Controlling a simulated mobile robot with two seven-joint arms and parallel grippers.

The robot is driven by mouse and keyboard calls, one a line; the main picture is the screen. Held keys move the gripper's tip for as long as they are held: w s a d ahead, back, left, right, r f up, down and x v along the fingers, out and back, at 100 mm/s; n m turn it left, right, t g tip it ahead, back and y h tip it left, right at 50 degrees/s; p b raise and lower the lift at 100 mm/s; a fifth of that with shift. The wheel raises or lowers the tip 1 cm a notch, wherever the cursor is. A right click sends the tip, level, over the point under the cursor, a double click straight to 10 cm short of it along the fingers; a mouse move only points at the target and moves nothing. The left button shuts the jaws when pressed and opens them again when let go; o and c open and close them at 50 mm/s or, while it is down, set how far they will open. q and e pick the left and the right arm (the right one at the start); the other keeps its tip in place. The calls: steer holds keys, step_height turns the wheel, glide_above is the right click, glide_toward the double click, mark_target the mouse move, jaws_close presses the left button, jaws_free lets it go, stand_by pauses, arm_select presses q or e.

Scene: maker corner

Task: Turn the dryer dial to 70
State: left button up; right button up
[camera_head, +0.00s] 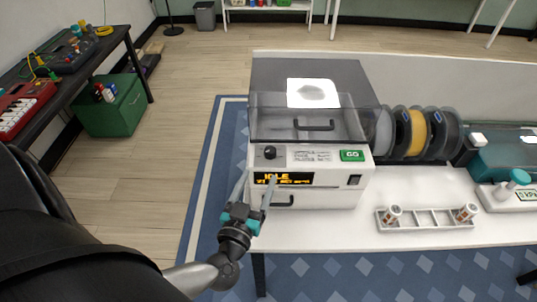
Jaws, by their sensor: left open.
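The dryer (340,185) is a white box with a clear dark lid, standing at the left end of the white table. Its black dial (270,152) is on the upper left of the front panel. Below the dial, an orange display (284,179) reads IDLE, with a smaller line too small to read surely. A green GO button (352,155) sits to the right. My left gripper (254,192) is open in front of the panel's left side, below the dial and apart from it, its fingers pointing up. One finger overlaps the display's left part. My right gripper is not in view.
Filament spools (418,132) stand right of the dryer. A white rack (426,219) with small rolls lies near the table's front edge. A teal-and-white device (512,190) is at far right.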

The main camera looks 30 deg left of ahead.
mark_target(268, 156)
arm_select(q)
steer(key=b+x, duration=0.1)
steer(key=x, duration=0.7)
steer(key=shift+w+a, duration=0.15)
steer(key=shift+w, duration=0.2)
jaws_close()
